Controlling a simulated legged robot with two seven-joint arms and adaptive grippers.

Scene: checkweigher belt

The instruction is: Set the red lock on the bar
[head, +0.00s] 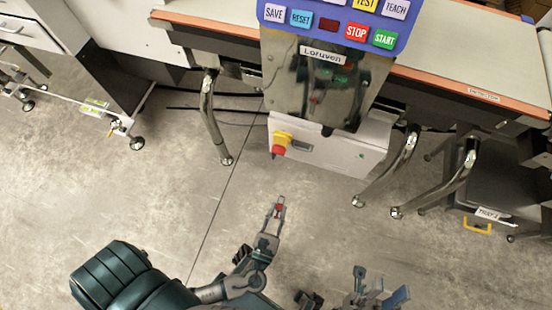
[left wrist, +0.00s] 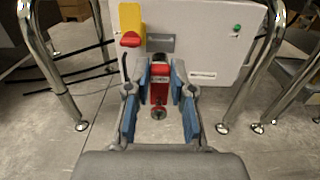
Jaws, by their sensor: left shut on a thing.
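My left gripper (head: 279,205) is shut on the red lock (head: 279,208), in front of the white cabinet. In the left wrist view the red lock (left wrist: 159,90) stands between the blue finger pads (left wrist: 160,92), with a round metal part at its lower end. A yellow switch with a red handle (head: 281,144) is on the cabinet front, with a grey bar-like piece (head: 302,146) to its right. The lock is apart from both. I cannot tell for sure which part is the bar. My right gripper (head: 380,285) is low in the head view, fingers spread and empty.
The white cabinet (head: 340,150) hangs under the control panel (head: 335,22) with its labelled buttons. Curved chrome legs (head: 212,120) stand at both sides of the cabinet. A grey box with a yellow handle (head: 478,229) is at the right. The floor between is clear.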

